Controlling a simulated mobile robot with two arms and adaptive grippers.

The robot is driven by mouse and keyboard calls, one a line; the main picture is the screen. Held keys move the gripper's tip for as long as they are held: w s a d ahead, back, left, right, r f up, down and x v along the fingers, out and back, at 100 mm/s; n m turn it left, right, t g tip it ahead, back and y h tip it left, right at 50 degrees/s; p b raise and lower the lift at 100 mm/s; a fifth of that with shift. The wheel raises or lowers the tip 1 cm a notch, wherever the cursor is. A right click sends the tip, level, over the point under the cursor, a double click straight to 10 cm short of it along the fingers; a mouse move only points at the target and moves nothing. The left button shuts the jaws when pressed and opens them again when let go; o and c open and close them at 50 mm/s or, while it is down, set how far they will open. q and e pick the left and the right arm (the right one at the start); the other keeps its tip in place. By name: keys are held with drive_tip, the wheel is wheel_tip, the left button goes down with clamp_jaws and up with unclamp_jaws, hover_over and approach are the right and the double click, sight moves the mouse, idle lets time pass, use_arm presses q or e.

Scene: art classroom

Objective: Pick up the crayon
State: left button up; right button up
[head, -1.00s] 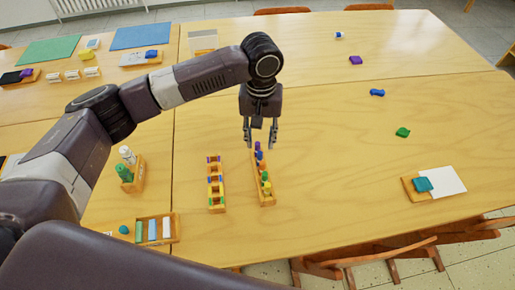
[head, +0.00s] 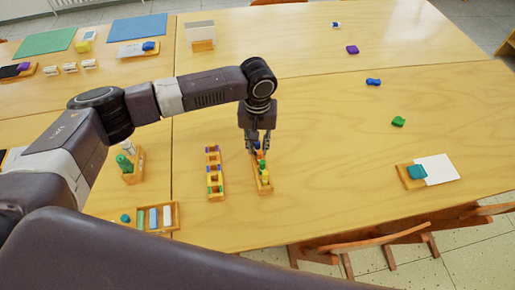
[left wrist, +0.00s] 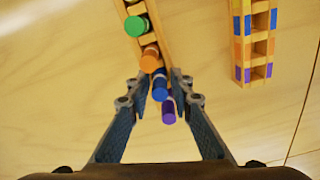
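Several crayons stand in a narrow wooden holder (head: 266,188) on the table. In the left wrist view, a purple crayon (left wrist: 168,111), a blue crayon (left wrist: 160,86), an orange crayon (left wrist: 150,60) and a green crayon (left wrist: 137,27) show in its row. My left gripper (head: 259,146) is above the far end of the holder. Its fingers are apart on either side of the purple and blue crayons, with visible gaps, in the left wrist view (left wrist: 160,88). It is open and holds nothing. My right gripper is not in view.
A second wooden rack (head: 215,190) with coloured marks stands just left of the holder. A box with green and white bottles (head: 131,172) and a tray of chalk-like sticks (head: 175,214) are further left. The table's right half is mostly clear, with small coloured pieces.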

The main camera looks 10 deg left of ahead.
use_arm(q)
clamp_jaws()
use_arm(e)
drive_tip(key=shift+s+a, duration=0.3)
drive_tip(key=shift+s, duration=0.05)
use_arm(q)
drive_tip(key=shift+r, duration=0.15)
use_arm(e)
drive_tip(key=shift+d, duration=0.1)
